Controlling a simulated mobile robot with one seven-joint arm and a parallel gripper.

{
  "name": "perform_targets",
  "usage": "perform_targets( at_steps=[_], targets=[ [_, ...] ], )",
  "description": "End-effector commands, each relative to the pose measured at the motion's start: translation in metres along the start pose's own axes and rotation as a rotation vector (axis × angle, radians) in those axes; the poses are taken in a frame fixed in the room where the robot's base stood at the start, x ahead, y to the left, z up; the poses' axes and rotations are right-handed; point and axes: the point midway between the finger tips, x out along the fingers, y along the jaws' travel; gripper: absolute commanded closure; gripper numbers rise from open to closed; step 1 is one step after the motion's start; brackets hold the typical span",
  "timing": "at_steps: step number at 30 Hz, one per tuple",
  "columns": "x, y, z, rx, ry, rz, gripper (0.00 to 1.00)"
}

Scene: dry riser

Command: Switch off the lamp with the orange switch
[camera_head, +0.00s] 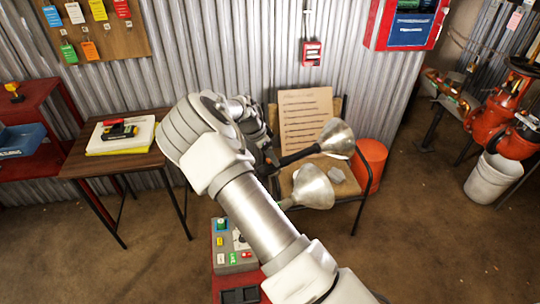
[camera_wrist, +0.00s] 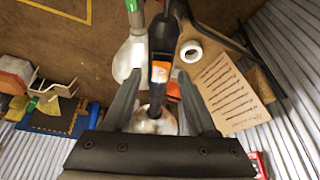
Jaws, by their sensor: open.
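The lamp with the orange switch (camera_wrist: 160,72) has a black handle (camera_wrist: 164,38) and a pale metal shade (camera_wrist: 154,122).
A paper sheet (camera_head: 306,110) leans at the back of the stand, by the corrugated wall. A white ring (camera_wrist: 190,51) lies near the handle. An orange bucket (camera_head: 370,165) stands right of the stand. A wooden table (camera_head: 85,165) stands left. Floor at front right is clear.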

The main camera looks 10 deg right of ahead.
Motion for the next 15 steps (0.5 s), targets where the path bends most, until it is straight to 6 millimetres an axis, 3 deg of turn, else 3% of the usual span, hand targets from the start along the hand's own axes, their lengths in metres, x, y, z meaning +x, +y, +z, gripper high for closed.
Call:
perform_targets(
  at_steps=[2,11,15],
  targets=[
    [-0.0001,0.0000,0.0001,0.000,0.000,0.000,0.44],
    [-0.0004,0.0001,0.0001,0.000,0.000,0.000,0.98],
    [-0.0004,0.0002,0.0001,0.000,0.000,0.001,1.00]
  ],
)
